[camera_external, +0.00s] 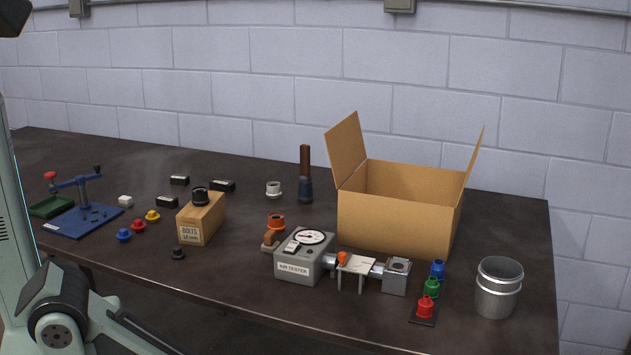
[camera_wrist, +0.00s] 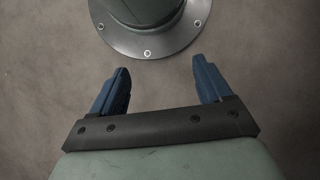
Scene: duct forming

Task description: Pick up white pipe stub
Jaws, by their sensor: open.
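A white pipe stub (camera_external: 273,189) stands on the dark table towards the back middle, left of a dark upright tool with a brown top (camera_external: 305,175). It is short and round with a wider collar. My gripper (camera_wrist: 160,88) shows in the wrist view with its two blue fingers spread apart and nothing between them. Below the fingers is bare floor and a round grey bolted base. The pipe stub is not in the wrist view, and the gripper's fingers are not in the external view.
An open cardboard box (camera_external: 395,215) stands right of the stub. An air tester (camera_external: 304,257) and an orange pipe fitting (camera_external: 275,227) are in front. A bolts box (camera_external: 201,219) and black blocks (camera_external: 222,186) lie left. A metal can (camera_external: 498,287) stands at front right.

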